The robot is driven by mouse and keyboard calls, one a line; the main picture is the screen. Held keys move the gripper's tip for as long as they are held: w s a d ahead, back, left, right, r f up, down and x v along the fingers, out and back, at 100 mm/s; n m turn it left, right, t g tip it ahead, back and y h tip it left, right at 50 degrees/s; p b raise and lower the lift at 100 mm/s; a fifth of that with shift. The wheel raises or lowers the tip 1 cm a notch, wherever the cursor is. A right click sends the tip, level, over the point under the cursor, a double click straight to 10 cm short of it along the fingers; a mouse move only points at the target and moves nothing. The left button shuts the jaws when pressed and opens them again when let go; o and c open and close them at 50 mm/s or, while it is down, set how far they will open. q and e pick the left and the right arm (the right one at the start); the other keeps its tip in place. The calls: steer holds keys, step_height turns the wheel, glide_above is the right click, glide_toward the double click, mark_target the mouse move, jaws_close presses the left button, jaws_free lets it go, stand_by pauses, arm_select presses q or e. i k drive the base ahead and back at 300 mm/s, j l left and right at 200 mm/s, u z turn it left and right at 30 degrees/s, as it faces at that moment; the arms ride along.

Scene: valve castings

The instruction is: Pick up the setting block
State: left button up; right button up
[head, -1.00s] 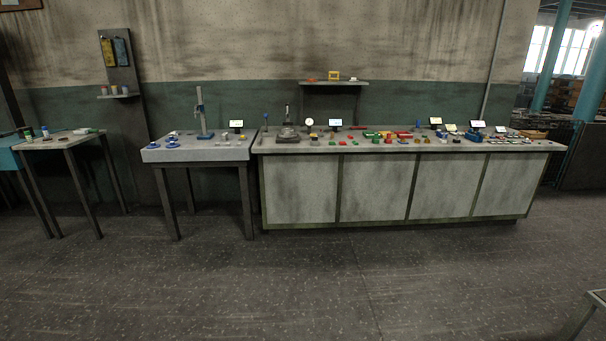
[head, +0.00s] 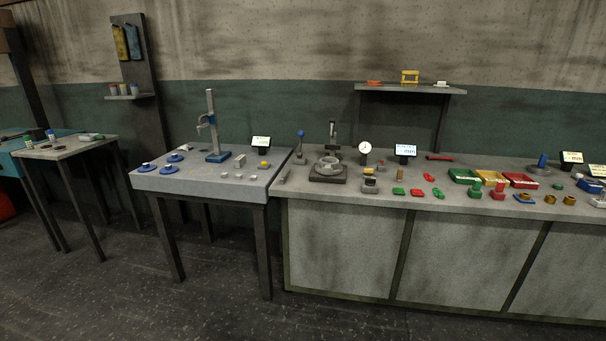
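No thing in view can be told for certain as the setting block. Several small grey blocks (head: 238,177) lie near the front of the grey surface table (head: 180,186), to the right of a tall height gauge (head: 213,130) with a blue base. A small yellow-topped piece (head: 264,165) lies behind them at the right. On the long bench, a dark grey block-like piece (head: 370,186) stands near the front edge. All are small at this distance. Neither of my grippers is in view.
The long bench (head: 340,240) adjoins the surface table's right side. It carries a fixture (head: 328,170), a dial gauge (head: 365,150), a small screen (head: 405,152), a green tray (head: 464,177) and several coloured parts. A smaller table (head: 66,149) stands left. The floor in front is clear.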

mark_target(241, 161)
steer(key=i+j, duration=0.1)
steer(key=i, duration=0.6)
steer(key=i+j+u, duration=0.1)
steer(key=i, duration=0.55)
